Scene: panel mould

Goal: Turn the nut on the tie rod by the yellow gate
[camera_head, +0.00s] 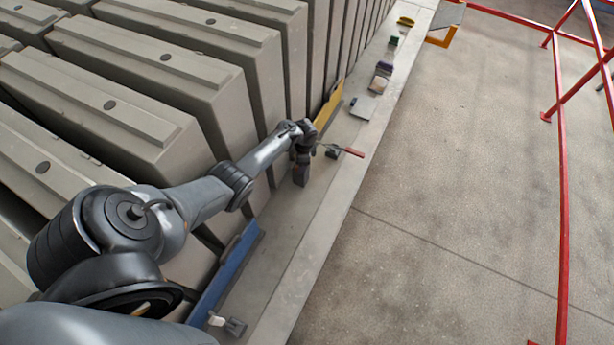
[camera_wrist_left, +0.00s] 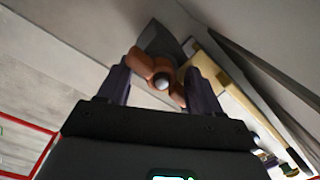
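The yellow gate (camera_head: 329,106) stands at the foot of the grey panels in the head view; it also shows in the wrist view (camera_wrist_left: 225,68). My left gripper (camera_head: 302,172) is low beside its near end. In the wrist view, an orange-brown winged nut (camera_wrist_left: 143,64) sits on a tie rod with a pale round tip (camera_wrist_left: 162,82), in front of a dark plate (camera_wrist_left: 160,40). The fingers of my left gripper (camera_wrist_left: 160,88) stand on either side of the nut, close to its wings. Whether they press on it is unclear. My right gripper is out of view.
A red-handled tool (camera_head: 353,152) sticks out just right of the gripper. A blue gate (camera_head: 226,275) stands nearer. Several small items, including a pale flat one (camera_head: 363,107), line the ledge (camera_head: 290,235) farther back. Red railings (camera_head: 562,190) bound the clear floor.

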